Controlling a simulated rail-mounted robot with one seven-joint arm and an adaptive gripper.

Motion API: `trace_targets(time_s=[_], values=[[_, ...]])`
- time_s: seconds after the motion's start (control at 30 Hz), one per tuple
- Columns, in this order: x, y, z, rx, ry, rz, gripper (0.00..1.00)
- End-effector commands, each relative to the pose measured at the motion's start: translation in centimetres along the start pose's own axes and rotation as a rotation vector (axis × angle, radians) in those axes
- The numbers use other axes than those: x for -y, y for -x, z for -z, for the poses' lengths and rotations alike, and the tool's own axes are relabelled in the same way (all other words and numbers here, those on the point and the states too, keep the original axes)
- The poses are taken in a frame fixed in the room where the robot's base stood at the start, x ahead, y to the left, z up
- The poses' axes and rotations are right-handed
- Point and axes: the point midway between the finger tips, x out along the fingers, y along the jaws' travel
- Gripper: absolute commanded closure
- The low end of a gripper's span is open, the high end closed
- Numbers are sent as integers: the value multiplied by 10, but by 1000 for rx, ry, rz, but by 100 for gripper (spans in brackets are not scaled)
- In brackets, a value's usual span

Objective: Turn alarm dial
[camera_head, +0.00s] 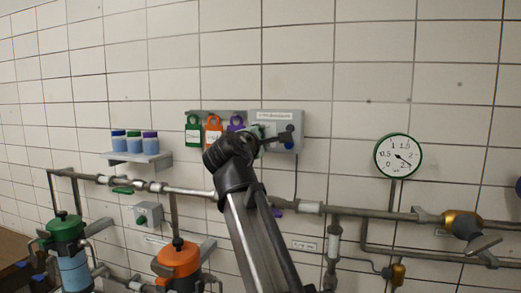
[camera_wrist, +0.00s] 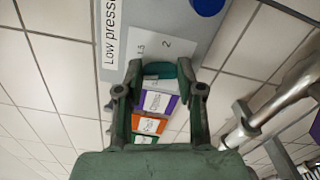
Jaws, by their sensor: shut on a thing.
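The grey alarm box (camera_head: 262,116) is fixed to the tiled wall in the head view, behind my gripper (camera_head: 266,137). Its label shows large in the wrist view on the grey panel (camera_wrist: 112,62), reading "Low press…", with the marks 1.5 and 2 below. A teal dial (camera_wrist: 160,69) sits between the fingertips of my gripper (camera_wrist: 159,76) in the wrist view. The gripper is shut on this dial. The dial's pointer position is hidden. A blue knob or button (camera_wrist: 207,5) is on the same panel.
Green, orange and purple tags (camera_head: 213,128) hang close left of the box. A shelf with bottles (camera_head: 135,157) is further left. A pressure gauge (camera_head: 398,156) is to the right. Pipes (camera_head: 380,211) run below. The upper wall is bare.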

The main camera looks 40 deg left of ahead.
Motion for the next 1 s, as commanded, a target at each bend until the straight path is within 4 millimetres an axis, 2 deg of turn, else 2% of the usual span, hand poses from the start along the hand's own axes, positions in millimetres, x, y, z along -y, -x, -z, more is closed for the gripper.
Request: trace_targets(time_s=[1.0], values=[[4, -2, 3, -1, -964, -3, 98]])
